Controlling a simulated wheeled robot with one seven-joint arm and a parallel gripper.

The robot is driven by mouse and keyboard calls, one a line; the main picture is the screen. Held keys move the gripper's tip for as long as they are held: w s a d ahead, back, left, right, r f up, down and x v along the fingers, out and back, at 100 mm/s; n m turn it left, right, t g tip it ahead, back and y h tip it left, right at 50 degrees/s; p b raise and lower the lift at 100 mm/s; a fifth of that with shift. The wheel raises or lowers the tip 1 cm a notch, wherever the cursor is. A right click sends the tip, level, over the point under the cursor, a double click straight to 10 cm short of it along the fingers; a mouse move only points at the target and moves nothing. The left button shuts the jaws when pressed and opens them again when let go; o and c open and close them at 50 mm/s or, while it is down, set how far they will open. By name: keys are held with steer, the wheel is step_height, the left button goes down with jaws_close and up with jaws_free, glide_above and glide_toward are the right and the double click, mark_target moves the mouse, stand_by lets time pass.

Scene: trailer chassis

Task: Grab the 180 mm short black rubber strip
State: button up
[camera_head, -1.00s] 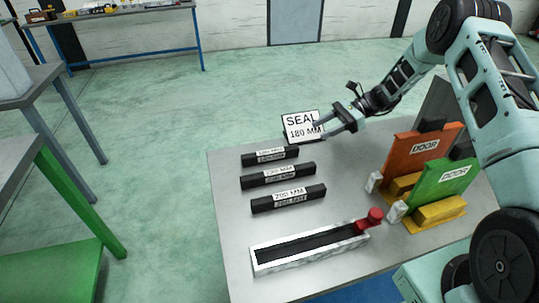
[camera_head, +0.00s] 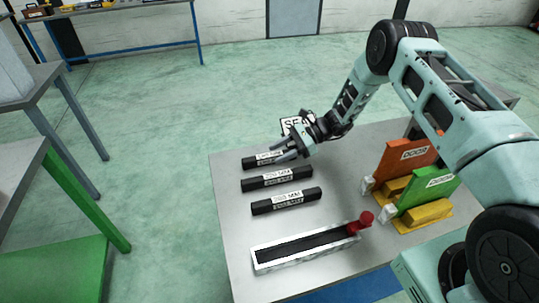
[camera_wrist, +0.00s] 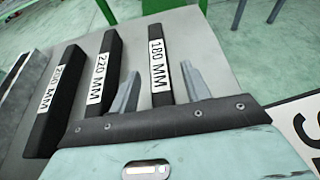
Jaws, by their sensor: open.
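The 180 mm black rubber strip (camera_wrist: 158,52) lies on the table with its white "180 MM" label facing up. It is the farthest of the three strips, and in the head view the strip (camera_head: 250,163) is partly hidden behind my fingers. My gripper (camera_head: 282,151) is open and empty above the strip's right part. In the wrist view my gripper (camera_wrist: 158,88) has one finger on each side of the strip's line, the left one between it and the 220 mm strip (camera_wrist: 106,62). I cannot tell how high the fingertips are.
A white channel tray (camera_head: 256,264) with a red knob (camera_head: 366,218) is at the front. Orange (camera_head: 408,153) and green (camera_head: 430,192) door panels stand at right.

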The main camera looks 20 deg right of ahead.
steer(key=shift+a+f, duration=0.15)
steer(key=shift+a, duration=0.05)
jaws_close()
steer(key=shift+r, duration=0.2)
